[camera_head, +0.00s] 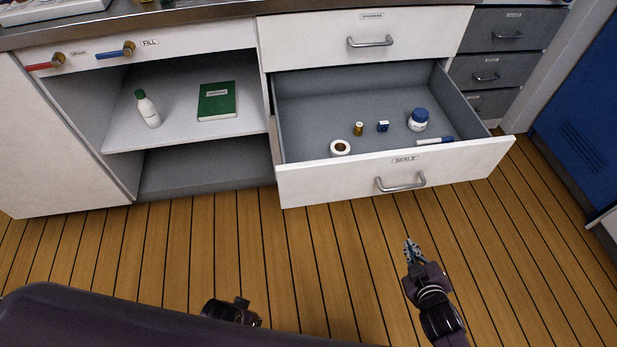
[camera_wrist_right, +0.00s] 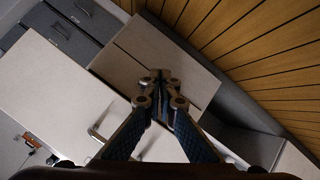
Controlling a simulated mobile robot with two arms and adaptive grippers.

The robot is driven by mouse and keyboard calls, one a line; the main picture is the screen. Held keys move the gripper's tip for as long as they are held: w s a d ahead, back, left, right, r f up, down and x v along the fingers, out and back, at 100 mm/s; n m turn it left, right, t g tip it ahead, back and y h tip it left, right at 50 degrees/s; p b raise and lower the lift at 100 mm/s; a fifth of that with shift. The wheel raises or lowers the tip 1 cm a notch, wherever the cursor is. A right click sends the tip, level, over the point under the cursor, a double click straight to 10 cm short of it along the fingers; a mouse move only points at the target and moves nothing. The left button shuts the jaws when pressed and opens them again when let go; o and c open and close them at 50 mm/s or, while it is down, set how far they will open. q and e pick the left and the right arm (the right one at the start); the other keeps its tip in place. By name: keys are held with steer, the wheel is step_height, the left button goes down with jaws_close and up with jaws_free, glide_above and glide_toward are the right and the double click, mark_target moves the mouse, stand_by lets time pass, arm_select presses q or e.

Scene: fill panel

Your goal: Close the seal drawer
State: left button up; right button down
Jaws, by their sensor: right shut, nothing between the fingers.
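The seal drawer (camera_head: 335,182) is pulled well out of the white cabinet in the head view. Its white front carries a "SEALS" label and a metal bar handle (camera_head: 401,183). Inside are a white roll, a small brass piece, a small blue item, a blue-capped white jar and a blue-and-white tube. My right gripper (camera_head: 409,246) is shut and empty. In the picture it is below the handle, over the floor, apart from the drawer front. In the right wrist view the closed fingers (camera_wrist_right: 160,78) point towards pale panels.
The drawer above (camera_head: 330,40) is shut. An open shelf at left holds a white bottle (camera_head: 149,112) and a green book (camera_head: 217,101). Grey drawers (camera_head: 505,32) and a blue panel (camera_head: 585,100) are at right. Wooden floor (camera_head: 330,250) in front is clear.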

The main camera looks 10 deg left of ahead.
steer(key=w+a+r+n+t+y, duration=0.25)
steer(key=a+r+n, duration=0.2)
steer(key=r, duration=0.25)
steer(key=w+a+r+n+t+y, duration=0.1)
steer(key=w+a+r+n+y, duration=0.1)
steer(key=a+r+n+y, duration=0.45)
steer(key=n+g+y, duration=0.6)
steer(key=n+g, duration=0.1)
steer(key=n, duration=0.3)
glide_toward(295, 170)
steer(key=shift+n, duration=0.3)
steer(key=x, duration=0.5)
steer(key=shift+s+a, duration=0.2)
steer(key=shift+a, duration=0.05)
steer(key=shift+w+a+b, duration=0.1)
steer(key=shift+w+b, duration=0.2)
steer(key=shift+w, duration=0.1)
arm_select(q)
steer(key=shift+w+r, duration=0.5)
steer(key=shift+r, duration=0.3)
